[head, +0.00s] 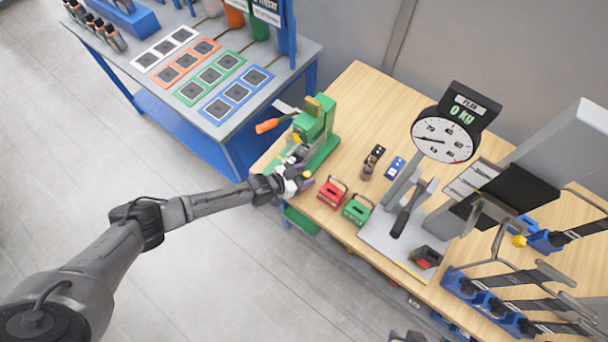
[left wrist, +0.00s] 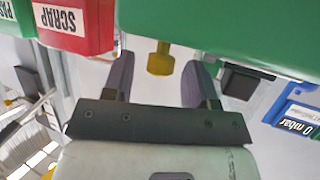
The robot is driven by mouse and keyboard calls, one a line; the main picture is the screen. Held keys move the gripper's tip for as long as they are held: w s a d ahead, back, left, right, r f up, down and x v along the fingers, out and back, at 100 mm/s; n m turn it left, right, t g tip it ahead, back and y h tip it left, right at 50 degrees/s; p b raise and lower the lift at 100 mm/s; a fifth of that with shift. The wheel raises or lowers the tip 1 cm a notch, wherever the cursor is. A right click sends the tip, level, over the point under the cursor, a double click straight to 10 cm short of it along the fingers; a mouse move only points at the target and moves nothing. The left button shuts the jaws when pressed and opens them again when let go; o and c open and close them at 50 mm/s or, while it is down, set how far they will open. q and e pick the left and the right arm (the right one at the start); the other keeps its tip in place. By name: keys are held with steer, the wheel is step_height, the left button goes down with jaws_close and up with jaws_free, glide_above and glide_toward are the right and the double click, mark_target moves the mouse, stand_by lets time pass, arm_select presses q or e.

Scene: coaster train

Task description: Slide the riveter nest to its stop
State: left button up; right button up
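The green riveter (head: 316,125) stands at the left end of the wooden bench, with an orange-handled lever at its left. The nest itself is hard to make out in the head view, behind my left gripper (head: 298,184). In the left wrist view a yellow knob (left wrist: 160,58) sticks out from below a large green surface (left wrist: 225,25) of the riveter. My left gripper (left wrist: 160,80) is open. Its two fingers stand on either side of the knob, with a visible gap on both sides. A dark piece at the bottom edge of the head view may be my right gripper (head: 407,336).
A red box (head: 332,194) and a green box (head: 357,210) stand close right of my left gripper. The red one, marked SCRAP, also shows in the left wrist view (left wrist: 75,25). A dial scale (head: 443,137) stands farther right. A table with coloured frames (head: 210,75) is at the left.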

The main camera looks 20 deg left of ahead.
arm_select(q)
steer(key=p+v, duration=0.1)
steer(key=v, duration=1.2)
steer(key=shift+s+a, duration=0.3)
steer(key=shift+r, duration=0.1)
stand_by(0.5)
